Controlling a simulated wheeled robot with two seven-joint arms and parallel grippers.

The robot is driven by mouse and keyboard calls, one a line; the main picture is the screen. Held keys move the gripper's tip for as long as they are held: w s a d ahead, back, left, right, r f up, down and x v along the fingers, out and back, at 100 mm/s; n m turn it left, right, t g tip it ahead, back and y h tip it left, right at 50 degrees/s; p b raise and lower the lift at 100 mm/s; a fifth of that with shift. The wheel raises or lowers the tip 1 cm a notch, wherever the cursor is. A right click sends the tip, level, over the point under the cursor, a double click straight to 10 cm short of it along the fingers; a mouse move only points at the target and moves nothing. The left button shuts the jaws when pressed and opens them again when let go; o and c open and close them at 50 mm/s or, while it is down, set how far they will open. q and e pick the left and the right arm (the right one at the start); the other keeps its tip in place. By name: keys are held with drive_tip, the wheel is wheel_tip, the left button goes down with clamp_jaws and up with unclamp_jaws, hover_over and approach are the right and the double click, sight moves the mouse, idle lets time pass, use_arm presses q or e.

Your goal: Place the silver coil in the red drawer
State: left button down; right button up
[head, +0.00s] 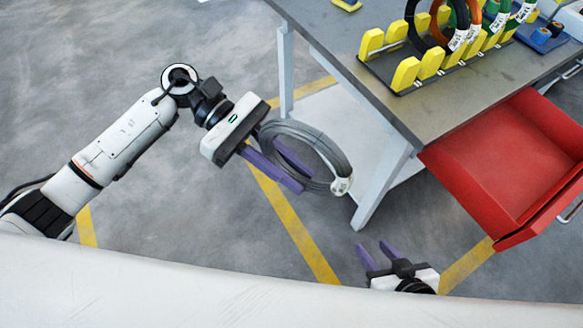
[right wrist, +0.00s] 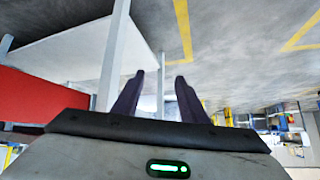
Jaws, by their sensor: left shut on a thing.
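The silver coil (head: 327,152) is a grey ring with a white tag, in the middle of the head view. My left gripper (head: 298,174) is shut on it and holds it in the air, left of the table. The red drawer (head: 508,163) is pulled out from under the table at the right and looks empty. A red surface (right wrist: 32,95) also shows at the left of the right wrist view. My right gripper (head: 376,256) is low in the head view, open and empty, left of and nearer than the drawer. Its apart fingers show in the right wrist view (right wrist: 153,98).
The grey table (head: 455,105) has white legs and a corner between the held coil and the drawer. On it, a yellow-pegged rack (head: 430,65) holds black, orange and green coils. Blue items (head: 542,38) lie at the back right. Yellow lines mark the open floor (head: 210,250).

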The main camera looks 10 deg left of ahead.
drive_tip(key=shift+s+d+f+m+h, duration=0.15)
drive_tip(key=shift+s+d+f+h, duration=0.1)
drive_tip(key=shift+s+f, duration=0.4)
drive_tip(key=shift+s+d+f+m+h, duration=0.15)
drive_tip(key=shift+s+d+f, duration=0.05)
drive_tip(key=shift+s+f, duration=0.45)
